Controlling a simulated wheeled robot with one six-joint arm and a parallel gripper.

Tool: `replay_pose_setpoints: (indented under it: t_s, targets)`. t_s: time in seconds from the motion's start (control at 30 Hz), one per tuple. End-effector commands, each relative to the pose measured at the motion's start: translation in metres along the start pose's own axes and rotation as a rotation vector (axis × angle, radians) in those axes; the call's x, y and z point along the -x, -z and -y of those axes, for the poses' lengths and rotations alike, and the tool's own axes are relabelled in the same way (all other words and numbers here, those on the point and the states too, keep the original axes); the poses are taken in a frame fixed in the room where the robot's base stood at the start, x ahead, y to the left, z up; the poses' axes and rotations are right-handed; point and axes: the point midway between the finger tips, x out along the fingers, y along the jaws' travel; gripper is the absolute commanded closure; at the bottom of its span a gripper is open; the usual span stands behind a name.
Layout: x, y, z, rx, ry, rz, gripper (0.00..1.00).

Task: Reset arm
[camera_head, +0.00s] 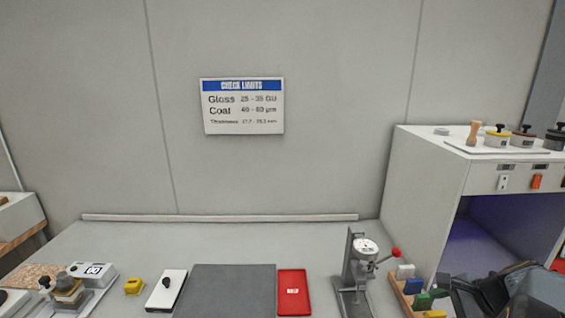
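My gripper (478,293) shows only in part at the lower right corner, as dark grey and black pieces cut off by the frame edge. It is in front of the white cabinet's lower opening and beside the wooden rack. Its fingertips are not clear, so I cannot tell whether it is open or shut. I see nothing clearly held in it.
The grey bench holds a red tray (293,306), dark mat (230,290), white block (167,290), yellow device (134,286) and dial gauge stand (353,275). A rack (402,294) of coloured blocks sits by my gripper. A white cabinet (420,180) stands right.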

Motion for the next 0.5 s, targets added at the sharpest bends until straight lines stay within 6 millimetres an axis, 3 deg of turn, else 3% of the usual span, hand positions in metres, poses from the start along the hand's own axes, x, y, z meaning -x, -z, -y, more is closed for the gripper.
replay_pose_setpoints:
  t_s: [0.1, 0.3, 0.5]
  targets:
    - [-0.022, -0.041, -0.021, 0.423, -0.193, -0.113, 0.47]
    - [-0.042, -0.102, -0.047, 1.117, -0.423, -0.237, 0.47]
    - [-0.051, -0.157, -0.062, 1.521, -0.468, -0.282, 0.47]
